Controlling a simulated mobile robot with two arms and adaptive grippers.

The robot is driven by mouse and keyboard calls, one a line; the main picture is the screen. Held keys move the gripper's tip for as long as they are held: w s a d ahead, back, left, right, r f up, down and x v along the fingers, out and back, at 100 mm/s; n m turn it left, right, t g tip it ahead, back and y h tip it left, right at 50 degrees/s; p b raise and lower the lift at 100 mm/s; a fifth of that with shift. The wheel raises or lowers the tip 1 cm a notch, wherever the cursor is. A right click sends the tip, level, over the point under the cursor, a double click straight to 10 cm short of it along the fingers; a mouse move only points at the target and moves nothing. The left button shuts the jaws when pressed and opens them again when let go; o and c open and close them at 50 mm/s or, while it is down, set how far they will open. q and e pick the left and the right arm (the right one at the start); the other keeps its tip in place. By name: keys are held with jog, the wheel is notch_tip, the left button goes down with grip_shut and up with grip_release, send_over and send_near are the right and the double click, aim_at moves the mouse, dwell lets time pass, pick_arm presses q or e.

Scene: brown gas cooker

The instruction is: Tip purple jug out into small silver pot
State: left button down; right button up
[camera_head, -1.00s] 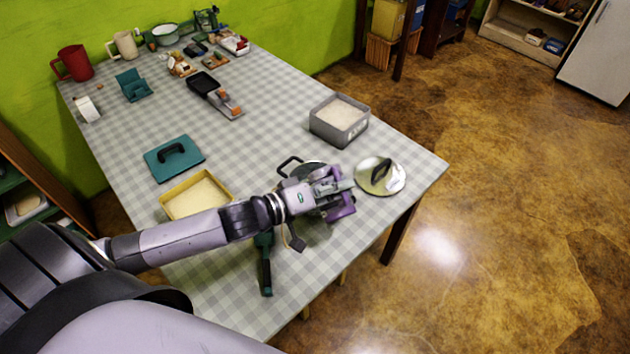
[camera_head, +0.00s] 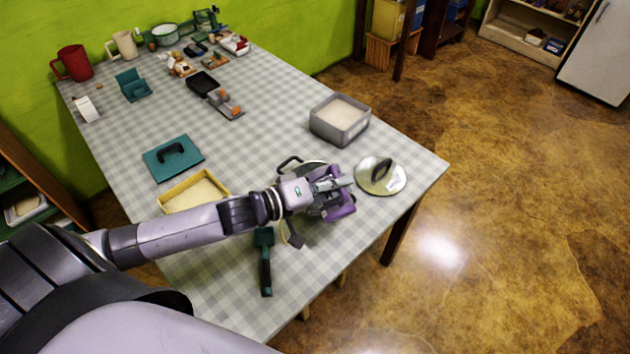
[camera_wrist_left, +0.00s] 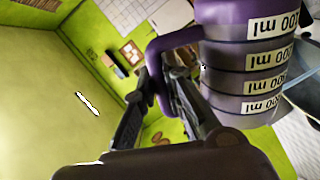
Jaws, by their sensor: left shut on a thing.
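My left gripper (camera_head: 328,186) is shut on the handle of the purple jug (camera_head: 340,206) over the right end of the table. In the left wrist view the jug (camera_wrist_left: 250,60) shows its purple rim, grey see-through wall and upside-down ml labels; the gripper's fingers (camera_wrist_left: 165,85) are at its purple handle. The jug looks tilted in the head view. The small silver pot (camera_head: 290,163) is mostly hidden behind my gripper; its dark handle and part of its rim show. I cannot tell what is in the jug or pot. My right gripper is not in view.
A round lid (camera_head: 393,184) lies right of the jug near the table edge. A grey box (camera_head: 325,127) stands behind, a yellow tray (camera_head: 222,182) and a teal lid (camera_head: 190,163) to the left. A green-handled tool (camera_head: 265,270) lies in front. The table's middle is clear.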

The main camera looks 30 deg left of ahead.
aim_at(329, 171)
pick_arm(q)
jog(key=shift+w+a+n, duration=0.2)
jog(key=shift+a+n, duration=0.05)
jog(key=shift+n, duration=0.15)
dwell(0.4)
jog(key=shift+w+a+n, duration=0.4)
jog(key=shift+w+a, duration=0.1)
jog(key=shift+a, duration=0.1)
jog(key=shift+w+a, duration=0.1)
jog(key=shift+w+a+f+n+g+h+p, duration=0.15)
jog(key=shift+w+a+n+g+h+p, duration=0.15)
jog(key=shift+w+a+n+p, duration=0.3)
jog(key=shift+a, duration=0.1)
